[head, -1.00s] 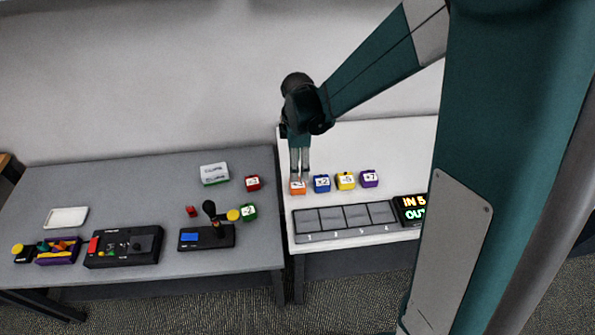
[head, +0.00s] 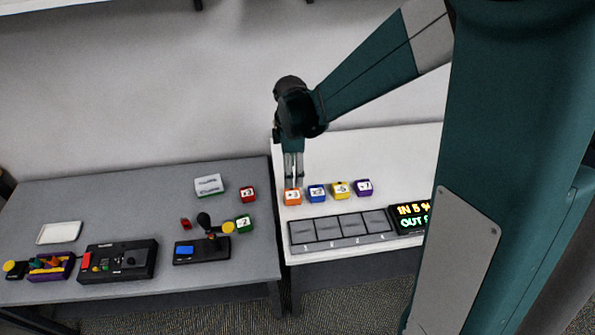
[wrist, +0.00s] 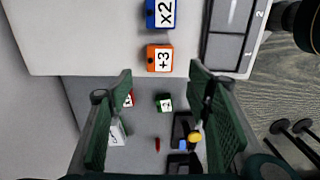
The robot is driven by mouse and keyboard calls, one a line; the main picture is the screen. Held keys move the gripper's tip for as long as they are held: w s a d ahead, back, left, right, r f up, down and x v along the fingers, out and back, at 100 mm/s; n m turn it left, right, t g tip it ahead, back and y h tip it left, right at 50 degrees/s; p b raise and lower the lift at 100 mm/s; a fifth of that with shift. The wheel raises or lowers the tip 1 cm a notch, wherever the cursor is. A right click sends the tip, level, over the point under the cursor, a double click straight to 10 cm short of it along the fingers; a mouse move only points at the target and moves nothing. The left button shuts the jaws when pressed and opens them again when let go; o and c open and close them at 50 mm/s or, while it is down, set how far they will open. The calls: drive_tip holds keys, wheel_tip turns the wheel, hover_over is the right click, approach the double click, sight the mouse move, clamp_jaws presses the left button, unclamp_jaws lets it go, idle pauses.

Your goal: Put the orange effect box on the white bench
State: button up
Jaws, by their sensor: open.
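The orange effect box (head: 292,197), marked +3, sits on the white bench (head: 350,150) near its left edge, at the left end of a row of boxes. My gripper (head: 293,180) points down just above and behind it in the head view. In the wrist view, the orange box (wrist: 160,58) lies beyond the open fingertips (wrist: 160,74), roughly centred between them. The jaws hold nothing. The exact gap between fingertips and box cannot be told.
Blue (head: 317,193), yellow (head: 340,190) and purple (head: 364,187) boxes stand to the right. A grey slotted tray (head: 315,231) and a lit display (head: 411,216) lie in front. The grey table (head: 130,205) on the left holds several devices. The bench behind the row is clear.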

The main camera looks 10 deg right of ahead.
drive_tip(key=s+d+r+m+t, duration=0.2)
drive_tip(key=s+d+r+m, duration=0.15)
drive_tip(key=r, duration=0.25)
drive_tip(key=s+d+r+m+t, duration=0.1)
drive_tip(key=s+d+r+m, duration=0.3)
drive_tip(key=r, duration=0.3)
drive_tip(key=s+d+r+m+t, duration=0.2)
drive_tip(key=s+m, duration=0.3)
drive_tip(key=s, duration=0.3)
drive_tip(key=s+d+r+m+t, duration=0.2)
drive_tip(key=s+d+r+m, duration=0.1)
drive_tip(key=s, duration=0.4)
drive_tip(key=shift+s+d+r+m, duration=0.15)
drive_tip(key=shift+s+d+m, duration=0.3)
drive_tip(key=shift+m, duration=0.8)
